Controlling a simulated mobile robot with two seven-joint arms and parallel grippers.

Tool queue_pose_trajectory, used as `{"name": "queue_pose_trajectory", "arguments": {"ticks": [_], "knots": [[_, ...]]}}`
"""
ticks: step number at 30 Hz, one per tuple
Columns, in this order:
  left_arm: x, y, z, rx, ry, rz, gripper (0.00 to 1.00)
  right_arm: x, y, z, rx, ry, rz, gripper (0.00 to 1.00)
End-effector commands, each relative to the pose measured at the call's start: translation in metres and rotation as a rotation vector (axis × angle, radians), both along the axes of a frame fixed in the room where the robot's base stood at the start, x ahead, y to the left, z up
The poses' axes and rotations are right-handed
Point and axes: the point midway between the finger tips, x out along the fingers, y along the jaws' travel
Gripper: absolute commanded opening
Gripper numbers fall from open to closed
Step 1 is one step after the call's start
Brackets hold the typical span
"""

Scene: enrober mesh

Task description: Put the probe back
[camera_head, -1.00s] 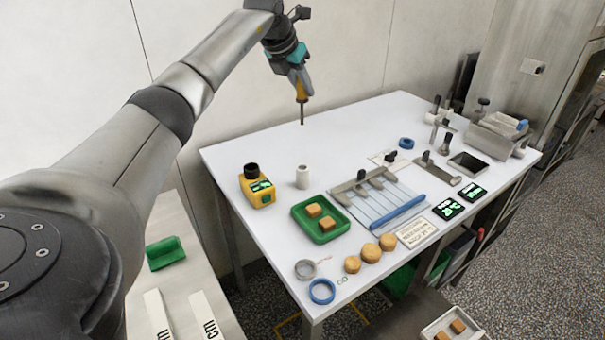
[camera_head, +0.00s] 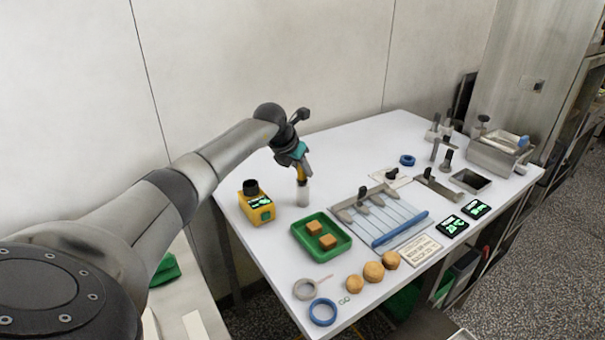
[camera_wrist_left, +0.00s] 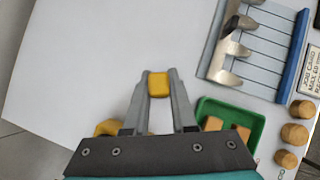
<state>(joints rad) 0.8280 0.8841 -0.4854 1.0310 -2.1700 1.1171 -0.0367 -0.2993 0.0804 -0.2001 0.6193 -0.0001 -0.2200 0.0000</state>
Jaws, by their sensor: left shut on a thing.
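My left gripper (camera_head: 301,168) is shut on the probe's yellow handle (camera_head: 301,174), above the white cylindrical holder (camera_head: 303,196) that stands on the table. The probe points down and lines up with the holder. Its thin metal shaft no longer shows; it seems to be inside the holder, but how deep I cannot tell. In the left wrist view the yellow handle (camera_wrist_left: 159,84) sits between both fingertips and hides the holder. My right gripper is in neither view.
A yellow device (camera_head: 257,207) with a black top stands just left of the holder. A green tray (camera_head: 341,246) with brown pieces lies in front. A slatted rack (camera_head: 365,216) is to the right. The white table (camera_head: 345,150) is clear behind the holder.

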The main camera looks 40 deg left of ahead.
Motion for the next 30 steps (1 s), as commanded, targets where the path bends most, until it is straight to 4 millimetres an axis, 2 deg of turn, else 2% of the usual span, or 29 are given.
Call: {"name": "queue_pose_trajectory", "arguments": {"ticks": [1, 3, 12, 13, 20, 30], "knots": [[-0.0001, -0.0002, -0.0079, -0.001, 0.001, 0.0, 0.0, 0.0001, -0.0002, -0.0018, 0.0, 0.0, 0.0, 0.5], [0.0001, 0.0, -0.0116, -0.002, -0.002, 0.001, 0.0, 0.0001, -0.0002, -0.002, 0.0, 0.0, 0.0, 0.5], [0.0001, 0.0002, -0.0131, 0.0, -0.002, 0.001, 0.0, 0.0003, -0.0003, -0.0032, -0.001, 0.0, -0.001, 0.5], [0.0, 0.0002, -0.0131, 0.0, -0.001, 0.0, 0.27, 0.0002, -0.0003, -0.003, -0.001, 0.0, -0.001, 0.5], [0.0, 0.0002, -0.0125, 0.0, -0.001, 0.001, 0.52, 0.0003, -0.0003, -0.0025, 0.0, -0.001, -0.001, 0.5], [-0.0001, 0.0003, -0.0089, 0.0, -0.002, 0.001, 0.54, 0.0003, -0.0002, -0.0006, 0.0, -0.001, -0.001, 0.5]]}}
